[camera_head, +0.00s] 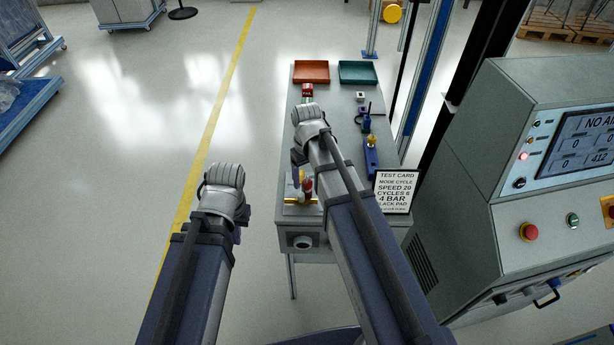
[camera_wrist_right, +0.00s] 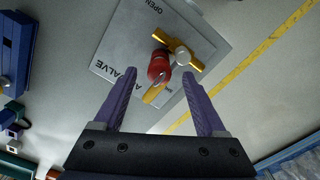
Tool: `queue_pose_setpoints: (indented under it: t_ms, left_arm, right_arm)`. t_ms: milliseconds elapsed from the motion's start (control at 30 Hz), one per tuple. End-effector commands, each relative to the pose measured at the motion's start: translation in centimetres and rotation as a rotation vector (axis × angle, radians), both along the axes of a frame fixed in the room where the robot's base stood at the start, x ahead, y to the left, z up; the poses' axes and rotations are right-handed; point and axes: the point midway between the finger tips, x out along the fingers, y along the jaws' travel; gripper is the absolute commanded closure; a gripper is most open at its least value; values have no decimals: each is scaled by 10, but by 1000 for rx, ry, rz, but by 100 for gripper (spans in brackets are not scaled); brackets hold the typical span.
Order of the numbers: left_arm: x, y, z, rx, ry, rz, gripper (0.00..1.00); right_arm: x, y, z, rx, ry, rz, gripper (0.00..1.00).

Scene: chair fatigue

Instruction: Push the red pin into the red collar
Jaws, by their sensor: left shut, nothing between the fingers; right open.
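A red rounded part (camera_wrist_right: 158,66) stands on the grey valve plate (camera_wrist_right: 118,58), beside a yellow T-shaped handle (camera_wrist_right: 183,54); it also shows in the head view (camera_head: 308,185). A small pale ring or tip lies at its near end. I cannot tell pin from collar in it. My right gripper (camera_wrist_right: 160,76) is open. Its purple fingertips lie either side of the red part in the wrist view, with no clear contact. In the head view my right arm partly covers the plate. My left gripper (camera_head: 237,236) is shut and empty, left of the table, mostly hidden by its wrist.
A control cabinet (camera_head: 472,170) stands right.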

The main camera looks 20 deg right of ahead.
Motion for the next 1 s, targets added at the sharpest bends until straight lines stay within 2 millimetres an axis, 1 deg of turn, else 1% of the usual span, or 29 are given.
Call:
queue_pose_setpoints:
  t_ms: [33, 300, 400, 533, 1000]
  left_arm:
    - [0, 0, 12, 0, 0, 0, 100]
    - [0, 0, 50, 0, 0, 0, 100]
    - [0, 0, 58, 0, 0, 0, 100]
    - [0, 0, 62, 0, 0, 0, 100]
    - [0, 0, 61, 0, 0, 0, 100]
  right_arm:
    - [0, 0, 12, 0, 0, 0, 27]
    - [0, 0, 49, 0, 0, 0, 27]
    - [0, 0, 58, 0, 0, 0, 27]
    - [0, 0, 62, 0, 0, 0, 27]
    - [0, 0, 61, 0, 0, 0, 27]
